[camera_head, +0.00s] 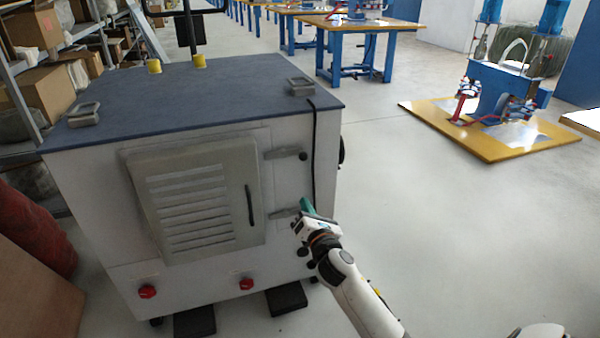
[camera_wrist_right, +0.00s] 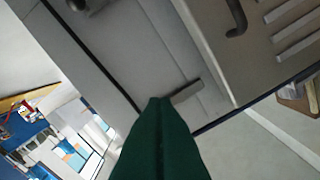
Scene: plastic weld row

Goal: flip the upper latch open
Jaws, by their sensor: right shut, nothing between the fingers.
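The upper latch (camera_head: 282,154) is a grey bar with a dark knob at its right end, on the cabinet front beside the louvred door (camera_head: 192,192). It lies roughly level. The lower latch (camera_head: 284,212) is below it, its right end hidden by my right gripper (camera_head: 304,206). That gripper appears below the upper latch, in front of the cabinet, shut and empty. In the right wrist view its green fingers (camera_wrist_right: 160,105) cover one end of a latch bar (camera_wrist_right: 188,91), apparently the upper latch. I cannot tell whether they touch it. My left gripper is not in view.
The cabinet's blue top (camera_head: 200,90) carries grey brackets and yellow caps. A black door handle (camera_head: 249,205) and hanging cable (camera_head: 313,150) are close to the latches. Red knobs (camera_head: 147,291) sit low on the front. Open floor (camera_head: 430,220) lies to the right.

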